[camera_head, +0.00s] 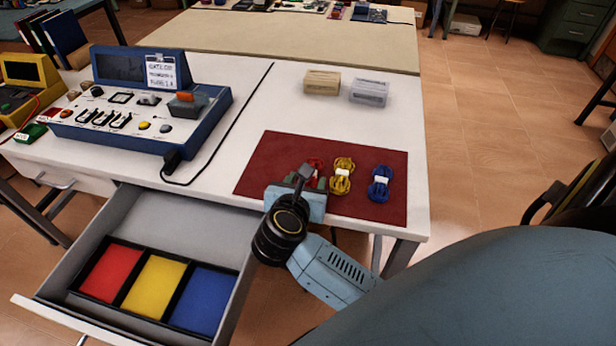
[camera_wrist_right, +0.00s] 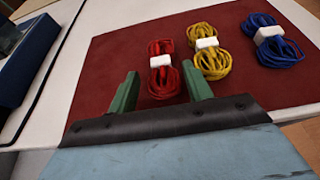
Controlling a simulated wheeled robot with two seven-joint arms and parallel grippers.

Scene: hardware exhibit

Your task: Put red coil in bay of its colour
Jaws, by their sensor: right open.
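The red coil (camera_wrist_right: 163,83), bound with a white band, lies on the dark red mat (camera_head: 270,150). In the head view the red coil (camera_head: 316,165) is partly hidden behind my right gripper (camera_head: 303,182). In the right wrist view my right gripper (camera_wrist_right: 163,90) is open, with its green fingers on either side of the coil's near end. Whether the fingers touch it I cannot tell. The open drawer holds a tray with a red bay (camera_head: 111,275), a yellow bay (camera_head: 154,286) and a blue bay (camera_head: 203,300), all empty. My left gripper is not in view.
A yellow coil (camera_head: 342,176) lies close to the right of the red one, and a blue coil (camera_head: 380,184) lies farther right. A blue control box (camera_head: 140,105) stands at the table's left. Two small blocks (camera_head: 322,82) stand behind the mat. The drawer wall (camera_head: 236,300) rises left of my arm.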

